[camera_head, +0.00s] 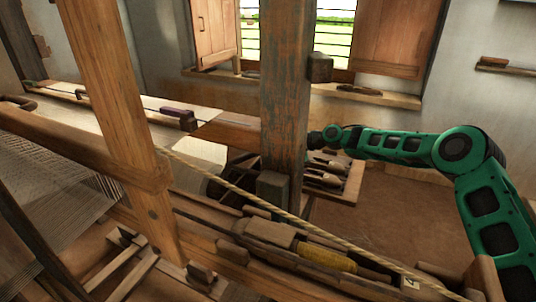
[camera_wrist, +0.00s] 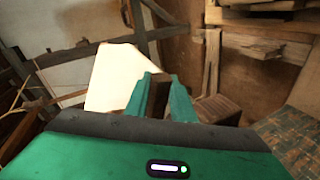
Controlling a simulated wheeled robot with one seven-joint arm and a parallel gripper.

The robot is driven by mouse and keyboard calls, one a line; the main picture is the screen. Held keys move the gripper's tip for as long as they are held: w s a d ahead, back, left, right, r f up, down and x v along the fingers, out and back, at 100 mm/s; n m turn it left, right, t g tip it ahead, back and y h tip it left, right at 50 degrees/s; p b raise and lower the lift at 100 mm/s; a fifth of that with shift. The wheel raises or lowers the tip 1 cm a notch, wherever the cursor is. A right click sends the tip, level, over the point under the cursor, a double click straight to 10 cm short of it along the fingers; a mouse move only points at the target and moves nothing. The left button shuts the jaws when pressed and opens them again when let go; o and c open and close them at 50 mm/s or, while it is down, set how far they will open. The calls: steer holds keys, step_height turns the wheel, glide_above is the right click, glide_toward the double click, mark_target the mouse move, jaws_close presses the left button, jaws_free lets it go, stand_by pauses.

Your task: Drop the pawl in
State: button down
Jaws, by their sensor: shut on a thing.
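My arm reaches in from the right in the head view and passes behind the upright post (camera_head: 285,95), which hides the fingers there. In the wrist view my gripper (camera_wrist: 161,82) shows two green fingers a little apart. A small dark brown piece (camera_wrist: 160,102) shows between them; I take it to be the pawl, held and mostly hidden by the fingers and the hand. A dark, rounded slatted part (camera_head: 226,186) lies just left of the post, low down; I cannot tell whether it is the pawl's ratchet.
A tray (camera_head: 345,197) with several shuttle-like tools lies behind the post. A rope (camera_head: 245,192) runs slantwise across the loom's front. A second post (camera_head: 112,90) stands at left. A pale sheet (camera_wrist: 110,75) shows in the wrist view. The floor (camera_head: 410,215) at right is clear.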

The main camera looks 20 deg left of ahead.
steer(key=shift+r, duration=0.15)
steer(key=c, duration=1.5)
jaws_free()
steer(key=shift+c, duration=0.2)
steer(key=v, duration=1)
steer(key=shift+d, duration=0.45)
steer(key=shift+w, duration=0.15)
